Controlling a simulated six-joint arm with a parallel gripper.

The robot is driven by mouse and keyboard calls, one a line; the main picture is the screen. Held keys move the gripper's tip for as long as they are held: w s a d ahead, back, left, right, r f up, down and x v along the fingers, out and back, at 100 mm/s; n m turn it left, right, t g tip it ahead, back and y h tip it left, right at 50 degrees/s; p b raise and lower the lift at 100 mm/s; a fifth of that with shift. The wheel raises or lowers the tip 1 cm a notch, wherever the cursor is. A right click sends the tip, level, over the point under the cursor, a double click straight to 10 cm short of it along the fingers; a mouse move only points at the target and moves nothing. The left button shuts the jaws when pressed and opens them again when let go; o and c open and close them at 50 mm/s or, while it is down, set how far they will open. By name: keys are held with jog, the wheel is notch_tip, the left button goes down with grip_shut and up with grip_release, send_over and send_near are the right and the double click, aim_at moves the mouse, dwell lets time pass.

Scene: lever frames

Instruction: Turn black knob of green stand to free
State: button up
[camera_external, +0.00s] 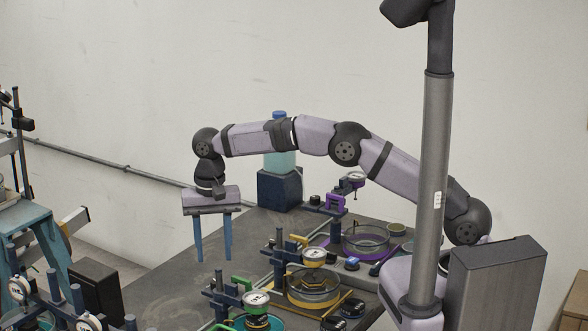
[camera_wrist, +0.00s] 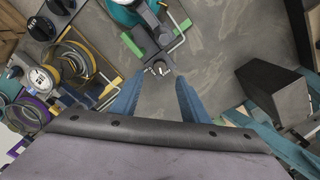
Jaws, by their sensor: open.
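The green stand (camera_external: 222,301) is at the bottom of the external view, with a green lever, a dial gauge (camera_external: 256,298) and a teal dish cut by the frame edge. In the wrist view its bracket and green lever (camera_wrist: 173,45) are at top centre. A black knob (camera_external: 335,323) lies to its right in the external view and seems to belong to it; its setting cannot be read. My gripper (camera_external: 214,258) is open and empty, fingers pointing down, in the air left of the stands. In the wrist view its fingertips (camera_wrist: 154,73) are spread apart near the bracket.
A yellow stand (camera_external: 314,297) and a purple stand (camera_external: 367,255) stand behind the green one, each with its own dish and gauge. A bottle in a dark blue holder (camera_external: 279,190) is at the back. Other equipment (camera_external: 30,225) is at left. Bare table lies below my gripper.

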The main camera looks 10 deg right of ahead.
jog(key=shift+f+p, duration=1.6)
jog(key=shift+f, duration=2)
